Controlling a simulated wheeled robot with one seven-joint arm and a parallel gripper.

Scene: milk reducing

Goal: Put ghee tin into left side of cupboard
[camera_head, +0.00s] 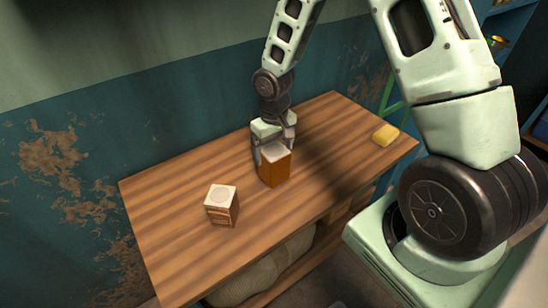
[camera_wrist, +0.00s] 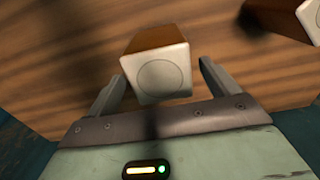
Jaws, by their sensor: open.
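Two small box-shaped tins with white tops stand upright on a wooden table (camera_head: 330,130); neither label can be read, so I cannot tell for certain which is the ghee tin. The orange-brown tin (camera_head: 274,170) stands near the table's middle, right at my gripper (camera_head: 273,155). In the wrist view this tin (camera_wrist: 165,76) lies between the two spread fingers of my gripper (camera_wrist: 160,85), with gaps at both sides. The second tin (camera_head: 221,205), with a brown side, stands nearer the table's left front and shows at the upper right of the wrist view (camera_wrist: 309,18).
A yellow block (camera_head: 385,134) lies at the table's right end. Blue shelving (camera_head: 510,22) shows at the far right; I cannot tell if it is the cupboard. A sack (camera_head: 265,272) sits below the table. A wall (camera_head: 130,110) runs behind the table.

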